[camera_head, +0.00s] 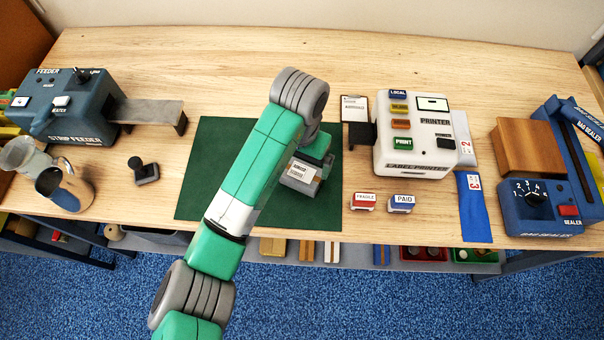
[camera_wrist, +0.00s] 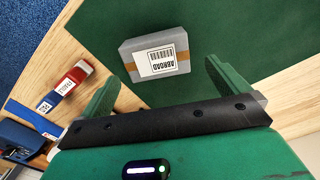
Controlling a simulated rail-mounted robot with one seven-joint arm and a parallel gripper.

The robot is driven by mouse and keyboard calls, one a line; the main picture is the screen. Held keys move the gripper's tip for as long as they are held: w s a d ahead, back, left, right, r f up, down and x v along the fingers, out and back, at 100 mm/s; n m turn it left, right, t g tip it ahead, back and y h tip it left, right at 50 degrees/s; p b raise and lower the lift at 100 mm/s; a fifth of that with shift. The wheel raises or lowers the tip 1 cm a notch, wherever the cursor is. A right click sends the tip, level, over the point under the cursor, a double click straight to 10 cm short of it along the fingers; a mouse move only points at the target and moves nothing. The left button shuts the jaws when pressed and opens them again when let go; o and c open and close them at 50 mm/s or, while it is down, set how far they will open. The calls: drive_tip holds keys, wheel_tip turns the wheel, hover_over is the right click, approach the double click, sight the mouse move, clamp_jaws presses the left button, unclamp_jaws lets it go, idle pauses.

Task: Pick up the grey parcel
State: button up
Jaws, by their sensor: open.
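The grey parcel (camera_wrist: 179,45) lies on the green mat (camera_wrist: 240,20) in the wrist view, with a brown band and a white label reading ABROAD. In the head view the parcel (camera_head: 299,175) is partly hidden by my arm, near the middle right of the mat (camera_head: 205,165). My gripper (camera_wrist: 167,90) is open in the wrist view. The parcel lies ahead of the fingertips, not between them, and the gap between the fingers is empty. In the head view my arm hides most of the gripper.
Two stamps, FRAGILE (camera_head: 363,202) and PAID (camera_head: 401,204), stand right of the mat. The label printer (camera_head: 414,150) is behind them. A bag sealer (camera_head: 545,215) is far right. A strip feeder (camera_head: 62,110), jugs (camera_head: 65,188) and a black stamp (camera_head: 146,172) are left.

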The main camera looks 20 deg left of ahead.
sight(302, 172)
drive_tip(key=f, duration=0.6)
drive_tip(key=shift+s+d+f, duration=0.15)
drive_tip(key=shift+d+f, duration=0.1)
drive_tip(key=shift+f, duration=0.05)
drive_tip(key=shift+c, duration=0.4)
drive_tip(key=c, duration=0.9)
drive_tip(key=shift+o, duration=0.2)
drive_tip(key=shift+r, duration=0.2)
drive_tip(key=shift+r, duration=1.7)
drive_tip(key=s+d+p, duration=0.2)
drive_tip(key=s+p, duration=0.1)
drive_tip(key=s, duration=0.4)
drive_tip(key=s+d+r+p, duration=0.1)
drive_tip(key=s+d+p, duration=0.1)
drive_tip(key=s, duration=0.6)
drive_tip(key=shift+s+d+r+p, duration=0.2)
drive_tip(key=shift+d+p, duration=0.1)
drive_tip(key=shift+p, duration=0.2)
